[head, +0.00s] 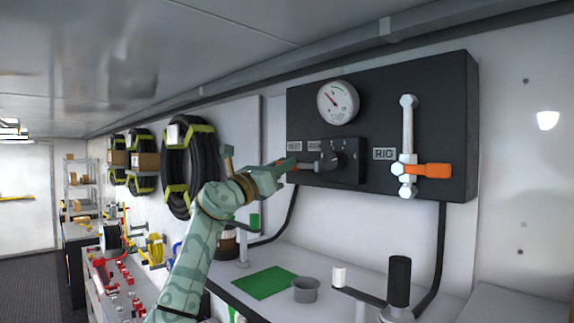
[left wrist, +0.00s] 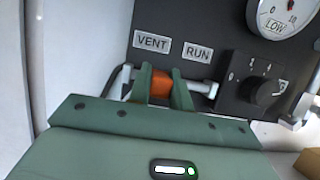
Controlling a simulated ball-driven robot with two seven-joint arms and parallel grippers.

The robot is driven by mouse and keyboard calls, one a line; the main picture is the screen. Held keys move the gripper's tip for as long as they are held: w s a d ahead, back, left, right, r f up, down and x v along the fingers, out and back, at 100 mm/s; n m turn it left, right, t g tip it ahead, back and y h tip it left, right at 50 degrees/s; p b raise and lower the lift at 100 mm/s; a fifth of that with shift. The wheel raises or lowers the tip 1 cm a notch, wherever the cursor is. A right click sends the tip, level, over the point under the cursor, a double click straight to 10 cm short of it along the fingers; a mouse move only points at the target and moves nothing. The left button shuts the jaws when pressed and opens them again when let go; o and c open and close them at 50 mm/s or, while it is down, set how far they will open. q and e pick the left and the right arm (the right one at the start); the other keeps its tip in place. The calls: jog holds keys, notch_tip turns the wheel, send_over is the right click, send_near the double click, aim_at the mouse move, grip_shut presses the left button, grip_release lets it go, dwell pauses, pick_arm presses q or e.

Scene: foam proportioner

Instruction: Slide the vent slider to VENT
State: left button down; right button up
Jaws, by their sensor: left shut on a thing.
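The vent slider is an orange block (left wrist: 160,86) on a pale horizontal rod (left wrist: 199,86) at the black panel (head: 378,110). In the left wrist view it sits below the VENT label (left wrist: 152,42) and RUN label (left wrist: 197,52), between the two and nearer the VENT side. My left gripper (left wrist: 160,88) is shut on the orange block, one green finger on each side. In the head view my left gripper (head: 291,167) is at the panel's left edge, and its fingers partly hide the slider. My right gripper is not in view.
A black knob (left wrist: 266,92) is right of the rod, below a round gauge (head: 338,102). An orange-handled valve (head: 433,170) is farther right. Below are a grey cup (head: 305,290), a green mat (head: 264,283) and a black upright cylinder (head: 399,280). Hose coils hang left.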

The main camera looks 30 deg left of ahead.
pick_arm(q)
jog(key=shift+a+r, duration=0.1)
jog(key=shift+a, duration=0.15)
jog(key=shift+d, duration=0.2)
jog(key=c, duration=1.3)
grip_release()
jog(key=shift+a, duration=0.1)
jog(key=shift+w+a, duration=0.15)
jog(key=shift+a, duration=0.05)
jog(key=shift+d+f, duration=0.1)
jog(key=shift+f, duration=0.1)
jog(key=b+v, duration=0.8)
jog(key=v, duration=0.8)
jog(key=shift+f, duration=0.15)
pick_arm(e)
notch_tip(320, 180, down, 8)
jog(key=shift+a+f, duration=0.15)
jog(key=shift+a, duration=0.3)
